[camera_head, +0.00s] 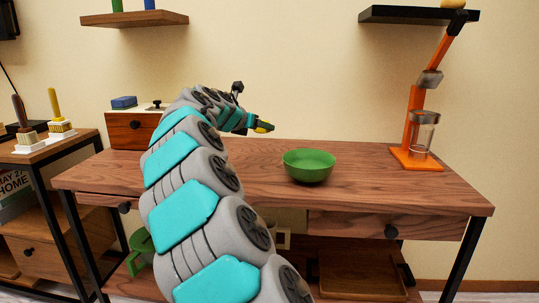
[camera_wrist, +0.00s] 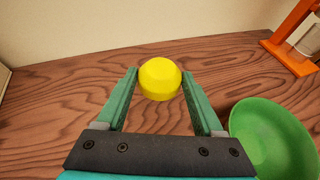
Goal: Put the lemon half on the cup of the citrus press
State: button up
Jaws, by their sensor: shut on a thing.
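The lemon half (camera_wrist: 160,78) is a yellow rounded piece between my fingertips in the wrist view. A bit of its yellow shows at the end of my arm in the head view (camera_head: 265,126). My gripper (camera_wrist: 160,76) is shut on it, above the wooden table, left of the green bowl. The citrus press (camera_head: 411,120) is an orange stand at the table's right end. Its grey metal cup (camera_head: 430,79) sits partway up, under a raised orange lever, with a clear glass (camera_head: 424,130) below. The wrist view shows only the press's lower part (camera_wrist: 290,40) at top right.
The green bowl (camera_head: 309,167) stands mid-table between my gripper and the press. A wooden box (camera_head: 131,130) with a blue sponge (camera_head: 124,102) is at the back left. A dark shelf (camera_head: 418,15) hangs above the press.

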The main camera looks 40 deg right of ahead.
send_over(260, 162)
notch_tip(260, 162, down, 4)
jog(key=shift+f, duration=0.2)
jog(key=shift+w+a+f, duration=0.1)
jog(key=shift+f, duration=0.75)
notch_tip(260, 162, down, 2)
jog(key=shift+f, duration=0.6)
jog(key=shift+f, duration=0.1)
jog(key=o, duration=1.4)
jog(key=shift+c, duration=0.2)
